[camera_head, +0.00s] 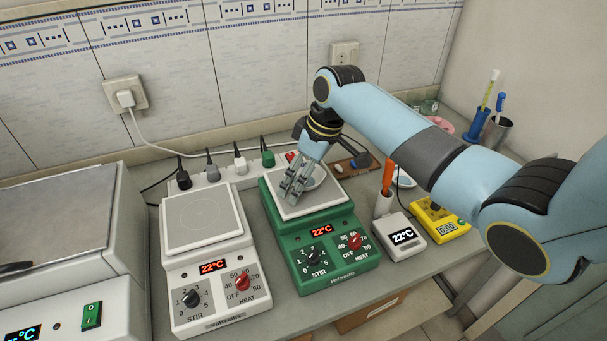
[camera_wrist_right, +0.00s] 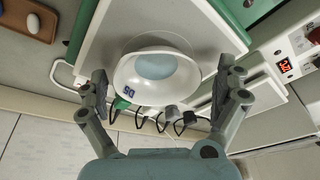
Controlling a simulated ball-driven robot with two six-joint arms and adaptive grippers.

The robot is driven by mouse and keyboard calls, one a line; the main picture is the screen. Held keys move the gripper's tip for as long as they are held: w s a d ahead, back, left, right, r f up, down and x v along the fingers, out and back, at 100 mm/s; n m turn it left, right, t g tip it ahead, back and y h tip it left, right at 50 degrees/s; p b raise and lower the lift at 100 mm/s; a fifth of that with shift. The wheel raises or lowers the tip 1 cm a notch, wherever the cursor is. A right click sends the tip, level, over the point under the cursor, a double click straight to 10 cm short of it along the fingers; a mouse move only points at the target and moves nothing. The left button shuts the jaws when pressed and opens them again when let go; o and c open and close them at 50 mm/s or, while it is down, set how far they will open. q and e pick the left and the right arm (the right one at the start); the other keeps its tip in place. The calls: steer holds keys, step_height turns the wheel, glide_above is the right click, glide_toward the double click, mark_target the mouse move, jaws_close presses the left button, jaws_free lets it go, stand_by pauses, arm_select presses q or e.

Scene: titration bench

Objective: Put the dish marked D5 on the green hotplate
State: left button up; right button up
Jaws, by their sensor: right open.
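The white dish marked D5 (camera_wrist_right: 157,77) sits on the pale top plate of the green hotplate (camera_head: 323,246). Its marking and pale blue contents show in the right wrist view. In the head view the dish (camera_head: 316,176) is partly hidden by my right gripper (camera_head: 294,197). The right gripper (camera_wrist_right: 160,105) is open, with one finger on each side of the dish and a gap showing on both sides in the wrist view. The hotplate's display reads 22°C. My left gripper is in neither view.
A white hotplate (camera_head: 206,262) stands to the left of the green one. A white thermometer unit (camera_head: 400,236) and a yellow timer (camera_head: 440,222) stand to the right. A power strip (camera_head: 222,177) with several plugs runs behind. An orange-handled tool stands beside the green hotplate.

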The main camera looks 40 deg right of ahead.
steer(key=shift+r, duration=0.25)
steer(key=v, duration=1.2)
steer(key=shift+f, duration=0.15)
